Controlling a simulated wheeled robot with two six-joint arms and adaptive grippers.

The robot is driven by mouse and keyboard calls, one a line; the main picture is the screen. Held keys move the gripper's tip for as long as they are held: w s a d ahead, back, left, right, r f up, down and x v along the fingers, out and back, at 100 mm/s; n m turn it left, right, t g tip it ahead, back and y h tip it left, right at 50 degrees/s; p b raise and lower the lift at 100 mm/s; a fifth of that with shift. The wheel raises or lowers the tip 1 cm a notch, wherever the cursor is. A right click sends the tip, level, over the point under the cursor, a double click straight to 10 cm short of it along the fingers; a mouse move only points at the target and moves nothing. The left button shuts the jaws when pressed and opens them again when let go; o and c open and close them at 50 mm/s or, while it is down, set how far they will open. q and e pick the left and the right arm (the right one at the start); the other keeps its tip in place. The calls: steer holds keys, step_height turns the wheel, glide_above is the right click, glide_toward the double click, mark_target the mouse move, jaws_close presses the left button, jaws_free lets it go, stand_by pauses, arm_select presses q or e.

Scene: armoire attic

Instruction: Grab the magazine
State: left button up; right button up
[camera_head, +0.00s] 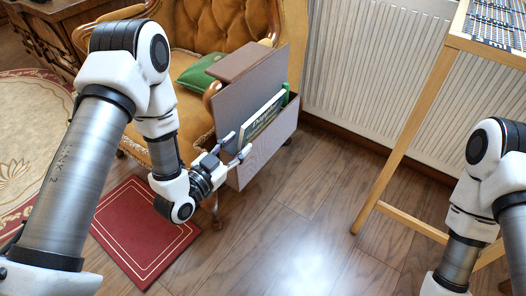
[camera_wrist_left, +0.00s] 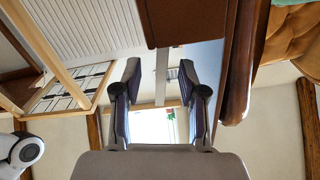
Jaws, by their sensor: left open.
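The magazine (camera_head: 262,118), white and green with lettering on its cover, stands tilted in a grey-brown wooden rack (camera_head: 268,149) in the head view. Its lower part is hidden behind the rack's front panel. My left gripper (camera_head: 239,144) is open at the near left end of the rack, close to the magazine's near edge. In the left wrist view the two fingers (camera_wrist_left: 159,70) are spread with nothing clearly held between them. I cannot tell the magazine there for certain. My right arm shows at the right edge of the head view, but its gripper is out of frame.
A tufted mustard armchair (camera_head: 217,28) with a green cushion (camera_head: 197,72) stands behind the rack. A red mat (camera_head: 140,232) lies on the floor at left. A white radiator (camera_head: 360,60) lines the wall. A wooden-legged table (camera_head: 408,125) stands at right, with open floor between.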

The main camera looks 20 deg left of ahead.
mark_target(255, 133)
arm_select(q)
steer(key=b+x, duration=0.1)
steer(key=x, duration=0.1)
steer(key=b+x, duration=0.1)
steer(key=x, duration=0.2)
steer(key=r+b+x, duration=0.1)
steer(key=x, duration=0.1)
steer(key=shift+w+d, duration=0.15)
steer(key=shift+w+r, duration=0.1)
steer(key=shift+w, duration=0.05)
jaws_close()
